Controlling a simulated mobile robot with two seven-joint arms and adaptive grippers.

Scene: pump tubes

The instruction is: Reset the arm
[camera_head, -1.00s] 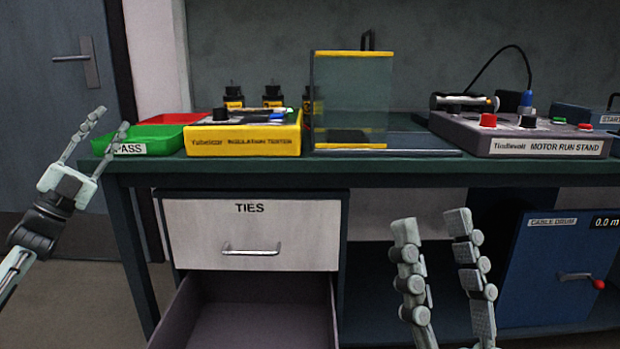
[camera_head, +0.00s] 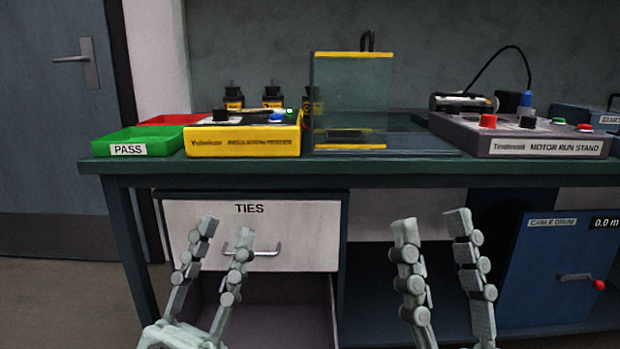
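My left gripper (camera_head: 228,225) is in front of the bench's drawers, with its two fingers up and apart and nothing between them. Its fingertips overlap the drawer labelled TIES (camera_head: 300,225) in the picture, beside its handle; I cannot tell the gap in depth. My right gripper (camera_head: 432,222) is at the lower middle, in front of the space under the bench. Its two fingers are also apart with nothing between them.
The bench (camera_head: 400,168) carries a green PASS tray (camera_head: 125,148), a red tray, a yellow insulation tester (camera_head: 240,146), a clear guard (camera_head: 350,100) and the motor run stand (camera_head: 540,146). A blue cable drum unit (camera_head: 540,260) stands right.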

